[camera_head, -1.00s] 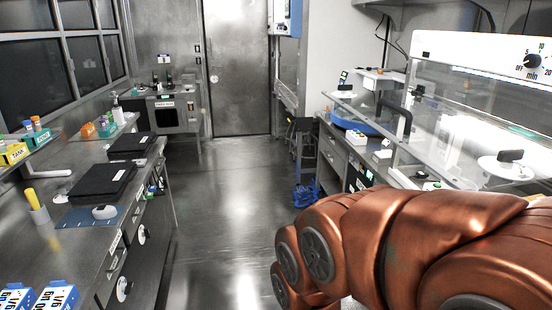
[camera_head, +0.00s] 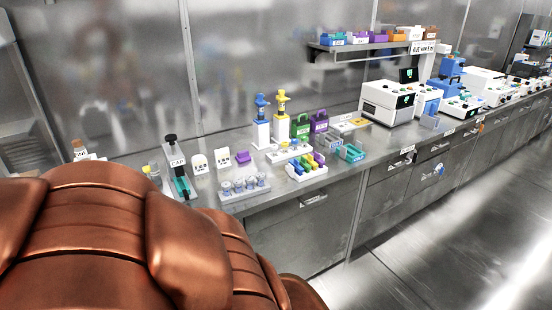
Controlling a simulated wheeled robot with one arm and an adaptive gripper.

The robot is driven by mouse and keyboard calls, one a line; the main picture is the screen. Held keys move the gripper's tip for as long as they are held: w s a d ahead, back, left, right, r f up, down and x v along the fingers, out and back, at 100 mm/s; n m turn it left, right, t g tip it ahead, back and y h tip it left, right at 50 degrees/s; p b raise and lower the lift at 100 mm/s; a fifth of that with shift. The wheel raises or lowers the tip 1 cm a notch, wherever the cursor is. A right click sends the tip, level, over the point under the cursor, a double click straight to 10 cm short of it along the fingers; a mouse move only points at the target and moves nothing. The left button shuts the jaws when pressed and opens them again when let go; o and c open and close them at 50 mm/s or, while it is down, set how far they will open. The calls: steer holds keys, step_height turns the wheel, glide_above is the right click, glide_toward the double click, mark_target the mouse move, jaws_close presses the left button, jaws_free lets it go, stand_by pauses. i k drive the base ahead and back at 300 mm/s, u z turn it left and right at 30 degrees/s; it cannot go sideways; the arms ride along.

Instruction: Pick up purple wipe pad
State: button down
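A small purple block (camera_head: 243,158) lies on the steel bench (camera_head: 285,186) in the head view, just right of two white labelled blocks. It looks like the purple wipe pad, but it is too small to be sure. A taller purple holder (camera_head: 319,124) stands further right, beside a green one. Another purple item sits on the wall shelf. My copper arm covers the lower left of the view, and my gripper is not in view.
Near the block stand a rack of small vials (camera_head: 245,187), blue and yellow pipettes (camera_head: 282,115), and a rack of coloured tubes (camera_head: 306,167). White machines (camera_head: 387,103) line the bench to the right. The floor (camera_head: 440,250) at the lower right is clear.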

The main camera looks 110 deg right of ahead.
mark_target(244, 156)
steer(key=z, duration=3.65)
